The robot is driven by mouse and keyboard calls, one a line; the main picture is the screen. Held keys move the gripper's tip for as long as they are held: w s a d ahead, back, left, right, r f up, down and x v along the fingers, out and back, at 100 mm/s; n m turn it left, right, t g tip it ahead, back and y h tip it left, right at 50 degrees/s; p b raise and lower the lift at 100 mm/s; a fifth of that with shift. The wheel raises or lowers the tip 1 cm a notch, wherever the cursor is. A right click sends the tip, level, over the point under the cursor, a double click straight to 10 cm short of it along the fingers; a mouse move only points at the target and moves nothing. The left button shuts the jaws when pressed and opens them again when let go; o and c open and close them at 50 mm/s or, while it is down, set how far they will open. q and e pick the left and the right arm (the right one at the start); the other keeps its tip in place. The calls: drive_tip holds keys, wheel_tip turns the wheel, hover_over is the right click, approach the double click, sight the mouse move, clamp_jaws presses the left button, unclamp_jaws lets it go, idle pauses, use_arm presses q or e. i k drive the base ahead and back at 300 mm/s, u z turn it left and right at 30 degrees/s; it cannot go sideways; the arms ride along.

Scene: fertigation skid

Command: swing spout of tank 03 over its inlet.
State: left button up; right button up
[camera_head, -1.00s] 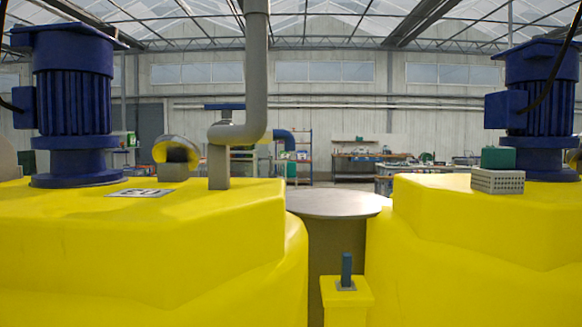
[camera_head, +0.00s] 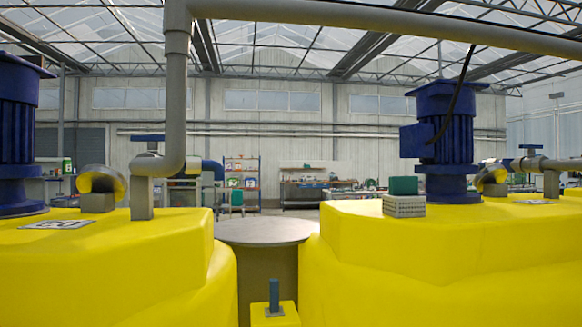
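Two yellow tanks show, a left one (camera_head: 110,265) and a right one (camera_head: 400,250). The left tank has a flat marking plate (camera_head: 60,224), too slanted for me to read, so I cannot tell which tank is 03. A grey pipe (camera_head: 175,95) drops to the left tank and bends left in an elbow (camera_head: 165,165) by a grey post (camera_head: 143,198). Left of it a short curved spout-like piece (camera_head: 101,180) with a yellow mouth sits on a grey block. A similar one (camera_head: 491,176) is at the far right. No inlet opening is clearly visible. Neither gripper is in view.
Blue motors stand on the left tank (camera_head: 20,130) and right tank (camera_head: 446,140). A green block on a perforated grey box (camera_head: 404,206) sits on the right tank. A round grey lid (camera_head: 264,230) and a blue upright (camera_head: 274,295) are between tanks. A thick pipe (camera_head: 390,18) crosses overhead.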

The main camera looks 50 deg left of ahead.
sight(193, 165)
drive_tip(key=z, duration=0.3)
drive_tip(key=i, duration=1)
drive_tip(key=u, duration=3.85)
